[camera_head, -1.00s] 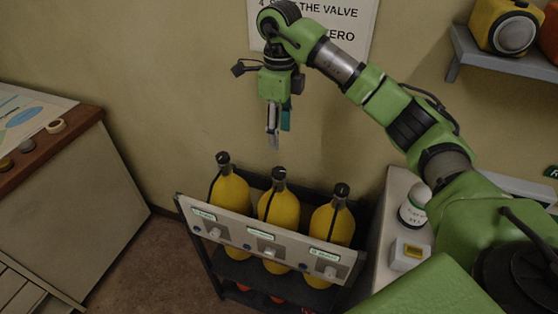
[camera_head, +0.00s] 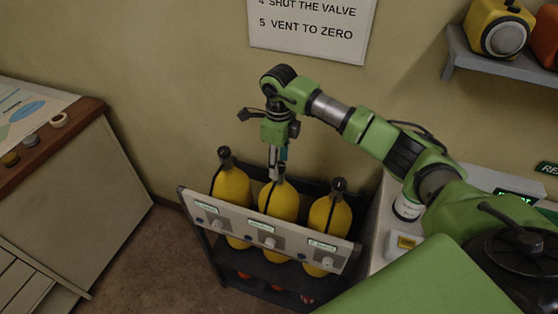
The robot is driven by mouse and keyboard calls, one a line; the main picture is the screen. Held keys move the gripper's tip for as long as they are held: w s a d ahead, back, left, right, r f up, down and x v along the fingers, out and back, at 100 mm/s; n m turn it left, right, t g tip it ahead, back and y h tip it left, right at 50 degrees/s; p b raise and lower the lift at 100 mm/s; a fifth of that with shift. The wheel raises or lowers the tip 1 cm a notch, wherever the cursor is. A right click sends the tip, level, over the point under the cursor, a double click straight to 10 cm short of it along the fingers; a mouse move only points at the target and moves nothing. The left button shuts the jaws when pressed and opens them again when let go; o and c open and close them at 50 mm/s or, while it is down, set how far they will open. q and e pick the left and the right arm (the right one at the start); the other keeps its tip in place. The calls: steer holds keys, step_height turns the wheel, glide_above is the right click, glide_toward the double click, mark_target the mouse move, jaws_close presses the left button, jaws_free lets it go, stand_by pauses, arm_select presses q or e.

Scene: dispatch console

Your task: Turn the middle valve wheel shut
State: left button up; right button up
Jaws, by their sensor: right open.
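Three yellow cylinders stand side by side in a dark rack with a pale front panel (camera_head: 222,216). The middle cylinder (camera_head: 277,201) has its black valve top partly hidden behind my right gripper (camera_head: 273,176). The left cylinder's valve top (camera_head: 225,156) and the right cylinder's valve top (camera_head: 338,185) show clear. My right gripper points straight down at the middle valve, with its fingertips at or just above the wheel. It is open; I cannot tell whether the fingers touch the wheel. My left gripper is not in view.
A wall sign (camera_head: 310,28) reads "shut the valve" and "vent to zero". A shelf (camera_head: 500,52) with a yellow device is at upper right. A white counter (camera_head: 378,235) stands right of the rack, and a wood-edged desk (camera_head: 60,137) at left. Floor between is clear.

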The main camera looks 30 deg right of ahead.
steer(key=shift+c, duration=1.2)
steer(key=c, duration=0.9)
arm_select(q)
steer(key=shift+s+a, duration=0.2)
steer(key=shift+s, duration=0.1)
arm_select(e)
steer(key=shift+o, duration=0.2)
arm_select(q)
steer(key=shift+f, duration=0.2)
arm_select(e)
steer(key=shift+m, duration=0.3)
steer(key=m+b, duration=0.1)
steer(key=m, duration=0.2)
steer(key=m+b, duration=0.1)
steer(key=m, duration=0.3)
steer(key=shift+m+b, duration=0.3)
steer(key=m, duration=0.5)
steer(key=shift+b, duration=0.4)
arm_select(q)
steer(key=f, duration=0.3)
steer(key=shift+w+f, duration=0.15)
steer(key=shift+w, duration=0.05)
arm_select(e)
steer(key=m, duration=0.6)
steer(key=shift+a+r, duration=0.1)
steer(key=shift+m, duration=0.5)
